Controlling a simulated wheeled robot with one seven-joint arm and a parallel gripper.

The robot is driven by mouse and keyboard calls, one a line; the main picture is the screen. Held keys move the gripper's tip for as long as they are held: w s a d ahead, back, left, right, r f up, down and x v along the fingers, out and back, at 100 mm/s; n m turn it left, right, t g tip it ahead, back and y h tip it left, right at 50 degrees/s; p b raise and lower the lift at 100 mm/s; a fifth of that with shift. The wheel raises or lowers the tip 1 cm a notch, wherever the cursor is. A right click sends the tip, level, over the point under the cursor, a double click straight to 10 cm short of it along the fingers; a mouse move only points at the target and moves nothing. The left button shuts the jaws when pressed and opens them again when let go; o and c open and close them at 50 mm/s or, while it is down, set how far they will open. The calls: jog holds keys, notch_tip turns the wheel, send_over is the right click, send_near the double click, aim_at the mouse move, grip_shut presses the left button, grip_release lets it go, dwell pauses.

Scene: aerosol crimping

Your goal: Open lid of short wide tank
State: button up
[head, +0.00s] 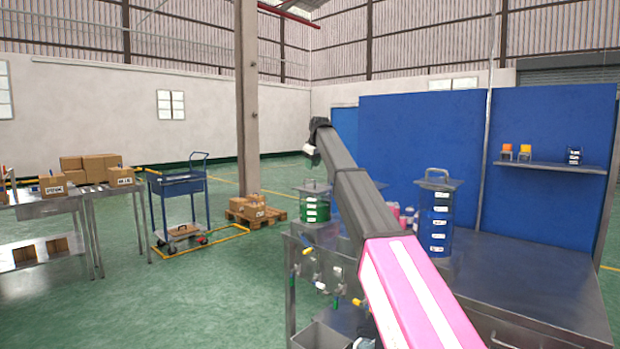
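A short tank (315,212) with green contents and white labels stands at the left end of the metal bench. Its grey lid (313,187) appears to be on, with a handle on top. A taller tank (437,222) with blue contents and a grey handled lid stands farther right. My arm reaches up and away from the lower right, and my gripper (311,160) hangs at its far end, above the short tank's lid in the picture. A gap shows between them. The fingers are too small to tell whether they are open or shut.
The metal bench (530,275) has free room on its right. Small pink containers (405,217) stand between the tanks, partly behind my arm. Valves with coloured handles (325,285) stick out at the bench's left side. Blue panels (420,130) stand behind. A blue cart (178,185) stands left.

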jog(key=x, duration=0.7)
grip_shut()
